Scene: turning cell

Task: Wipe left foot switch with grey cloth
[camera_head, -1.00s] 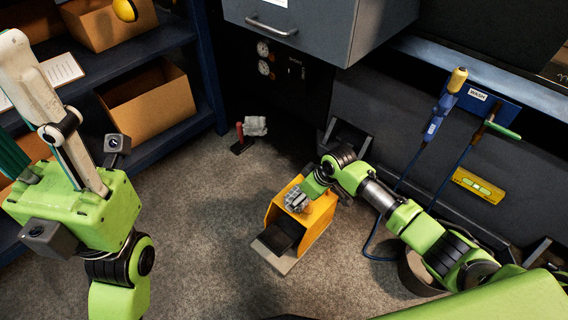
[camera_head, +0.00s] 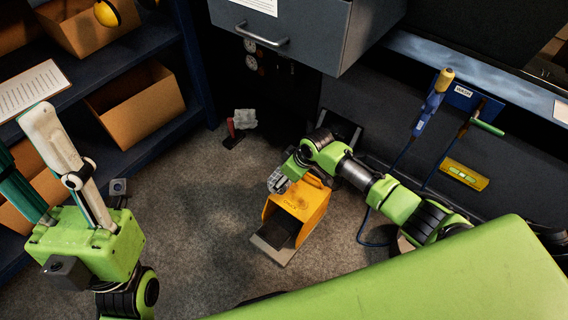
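The yellow foot switch (camera_head: 303,203) stands on the floor near the middle, its black pedal (camera_head: 280,232) facing the lower left. My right gripper (camera_head: 283,171) is at the upper left edge of its housing, shut on a crumpled grey cloth (camera_head: 276,181). The cloth appears beside the housing's top edge; whether they touch is unclear. The fingers of my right gripper are mostly hidden by its own body and the cloth. My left gripper (camera_head: 28,142) is raised at the left, its fingers apart and empty, away from the foot switch.
A red-handled item (camera_head: 231,128) with a light grey bundle (camera_head: 245,118) stands on the floor behind. Blue shelves with cardboard boxes (camera_head: 135,103) line the left. A grey drawer cabinet (camera_head: 300,30) overhangs the back. A yellow level (camera_head: 464,174) hangs at right. Floor left of the switch is clear.

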